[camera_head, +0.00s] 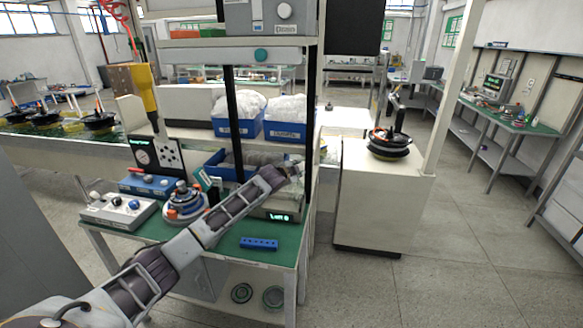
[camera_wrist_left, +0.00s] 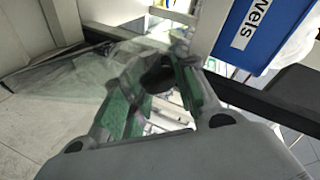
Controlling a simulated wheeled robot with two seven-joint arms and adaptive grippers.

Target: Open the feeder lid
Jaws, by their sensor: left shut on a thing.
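My left arm crosses the workbench from the lower left in the head view, and my left gripper (camera_head: 293,170) is at the bench's back right. In the left wrist view its green-padded fingers (camera_wrist_left: 158,92) close around a dark rounded piece (camera_wrist_left: 157,77). A see-through grey panel (camera_wrist_left: 80,85) shows left of the fingers. I cannot tell whether it is the feeder lid or joins the dark piece. The feeder is not clearly identifiable; my arm and gripper hide that part of the bench. My right gripper is not in view.
The green-topped bench (camera_head: 220,255) holds a motor assembly (camera_head: 185,204), a grey control box (camera_head: 117,210), a blue block (camera_head: 258,243) and a box with a lit display (camera_head: 281,216). Blue bins (camera_head: 284,131) stand behind. A black shelf post (camera_head: 232,100) rises near my arm.

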